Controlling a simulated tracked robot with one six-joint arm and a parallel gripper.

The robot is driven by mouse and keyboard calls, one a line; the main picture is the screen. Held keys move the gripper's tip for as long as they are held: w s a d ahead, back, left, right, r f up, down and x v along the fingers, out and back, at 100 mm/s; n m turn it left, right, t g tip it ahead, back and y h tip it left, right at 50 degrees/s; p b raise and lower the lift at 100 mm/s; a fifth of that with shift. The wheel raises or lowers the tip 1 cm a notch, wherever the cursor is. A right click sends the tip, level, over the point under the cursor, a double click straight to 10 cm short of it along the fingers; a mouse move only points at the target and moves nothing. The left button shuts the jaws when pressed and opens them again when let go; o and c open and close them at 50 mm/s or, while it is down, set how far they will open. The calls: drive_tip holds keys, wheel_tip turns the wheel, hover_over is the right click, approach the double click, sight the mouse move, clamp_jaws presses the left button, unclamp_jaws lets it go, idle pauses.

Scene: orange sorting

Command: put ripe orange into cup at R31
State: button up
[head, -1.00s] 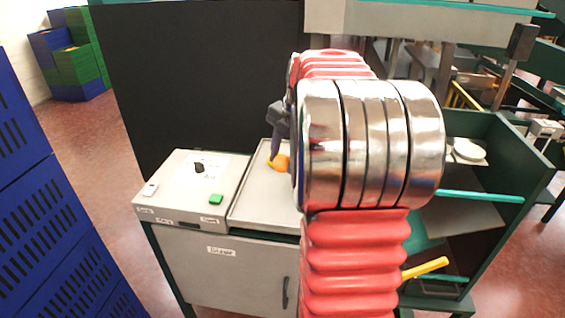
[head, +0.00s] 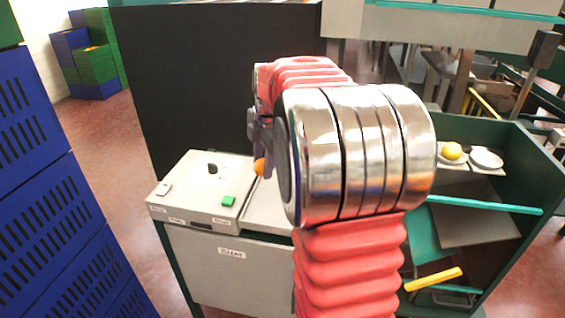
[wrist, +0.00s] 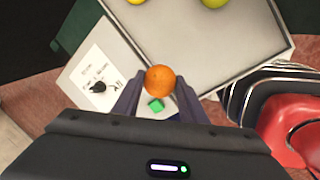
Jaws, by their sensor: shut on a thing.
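An orange fruit (wrist: 160,80) sits between the tips of my gripper (wrist: 158,98) in the wrist view. My gripper is shut on it and holds it over the bench. In the head view the orange (head: 259,167) shows just below my gripper (head: 258,150), partly hidden by my arm. On the right-hand shelf a yellow fruit lies on a white dish (head: 440,158), with another white dish (head: 487,159) beside it. No R31 label can be read.
A grey tray (wrist: 255,60) holds a yellow fruit (wrist: 136,1) and a yellow-green fruit (wrist: 213,3). A control box with a green button (head: 228,202) stands left of it. Blue crates (head: 45,190) stand at the left, and a dark panel (head: 220,80) rises behind the bench.

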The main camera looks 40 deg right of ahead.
drive_tip(key=w+a+m, duration=0.4)
drive_tip(key=a, duration=0.4)
drive_tip(key=w+a+m+g+h, duration=0.1)
drive_tip(key=w+a+m, duration=0.3)
drive_tip(key=a, duration=0.5)
drive_tip(key=w+a+m+h, duration=0.1)
drive_tip(key=w+a+m, duration=0.3)
drive_tip(key=a, duration=0.5)
drive_tip(key=shift+f+m+g, duration=0.3)
drive_tip(key=shift+f+g, duration=0.1)
